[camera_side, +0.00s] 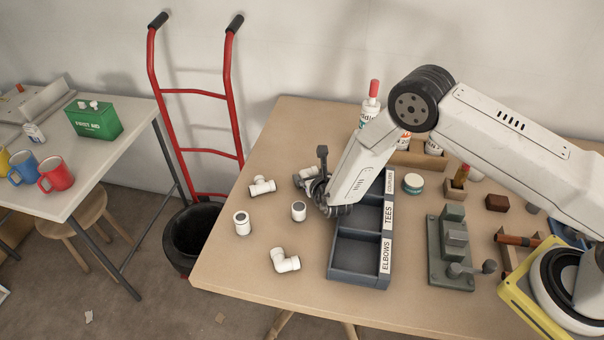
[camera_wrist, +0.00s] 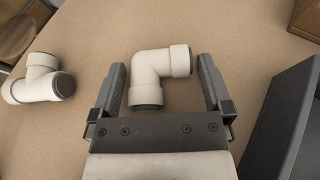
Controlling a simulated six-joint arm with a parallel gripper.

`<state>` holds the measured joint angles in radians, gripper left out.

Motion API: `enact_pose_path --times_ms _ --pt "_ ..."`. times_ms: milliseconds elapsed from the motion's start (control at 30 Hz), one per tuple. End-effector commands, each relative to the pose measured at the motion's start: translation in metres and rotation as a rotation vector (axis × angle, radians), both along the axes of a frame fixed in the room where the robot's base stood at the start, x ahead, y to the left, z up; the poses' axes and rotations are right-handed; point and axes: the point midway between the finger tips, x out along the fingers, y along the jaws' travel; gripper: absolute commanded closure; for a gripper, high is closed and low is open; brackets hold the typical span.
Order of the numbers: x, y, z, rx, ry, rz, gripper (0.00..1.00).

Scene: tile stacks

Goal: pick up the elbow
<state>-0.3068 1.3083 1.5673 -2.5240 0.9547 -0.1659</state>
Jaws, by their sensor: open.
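A white elbow (camera_wrist: 155,72) with dark open ends lies on the table in the wrist view. It sits between the two spread fingers of my gripper (camera_wrist: 161,64), with a gap on each side. In the side view my gripper (camera_side: 313,186) is low at the left of the divided tray, and this elbow (camera_side: 307,173) is partly hidden by it. A second white elbow (camera_side: 285,261) lies nearer the front of the table, left of the tray.
A white tee (camera_side: 262,186) lies left of my gripper, also in the wrist view (camera_wrist: 38,80). Two couplings (camera_side: 242,223) (camera_side: 298,211) stand nearby. A grey vise (camera_side: 452,250) stands right.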

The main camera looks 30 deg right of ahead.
Motion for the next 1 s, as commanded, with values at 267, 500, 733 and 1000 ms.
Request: enact_pose_path --times_ms 267,500,733,1000 --pt "0.0 0.0 0.0 0.0 0.0 0.0 0.32" --pt "0.0 0.0 0.0 0.0 0.0 0.0 0.73" --pt "0.0 0.0 0.002 0.001 -0.001 0.0 0.73" --pt "0.001 0.0 0.015 0.001 -0.001 0.001 0.73"
